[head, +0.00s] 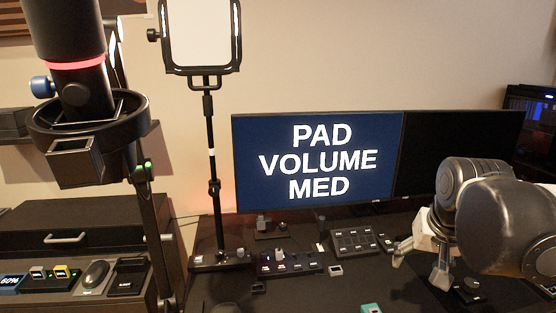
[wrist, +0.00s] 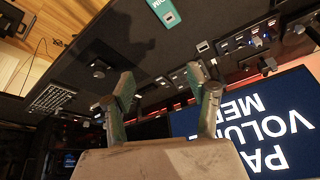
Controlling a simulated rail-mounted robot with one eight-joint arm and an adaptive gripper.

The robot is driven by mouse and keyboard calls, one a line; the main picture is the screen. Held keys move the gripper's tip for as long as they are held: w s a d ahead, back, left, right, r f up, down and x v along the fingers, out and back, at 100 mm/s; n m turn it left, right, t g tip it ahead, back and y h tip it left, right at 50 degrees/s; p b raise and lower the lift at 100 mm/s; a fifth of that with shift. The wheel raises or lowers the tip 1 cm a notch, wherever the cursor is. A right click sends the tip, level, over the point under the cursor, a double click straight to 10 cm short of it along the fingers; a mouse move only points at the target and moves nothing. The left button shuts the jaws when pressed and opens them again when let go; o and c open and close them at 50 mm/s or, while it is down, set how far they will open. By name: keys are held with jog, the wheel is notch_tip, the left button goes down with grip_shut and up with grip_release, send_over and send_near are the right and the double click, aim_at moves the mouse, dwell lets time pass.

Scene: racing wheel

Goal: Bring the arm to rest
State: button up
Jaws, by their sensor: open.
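My gripper (head: 422,262) is at the right in the head view, above the dark desk (head: 215,288) and in front of the monitor. In the wrist view my gripper (wrist: 166,88) shows two fingers standing apart with nothing between them. It is open and empty. My grey arm links cover the right edge of the head view and hide part of the desk there.
A monitor (head: 318,160) reads "PAD VOLUME MED", with a dark screen (head: 440,140) beside it. Small control boxes (head: 290,263) and a button pad (head: 356,242) lie on the desk. A light panel (head: 200,35) on a stand and a microphone (head: 75,85) rise at left.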

jog(key=s+a+f+n+t, duration=0.2)
jog(key=s+a+f+n, duration=0.1)
jog(key=s+a, duration=0.4)
jog(key=s+f, duration=0.1)
jog(key=s, duration=0.2)
jog(key=shift+a+y+p, duration=0.35)
jog(key=shift+a+y, duration=0.05)
dwell(0.4)
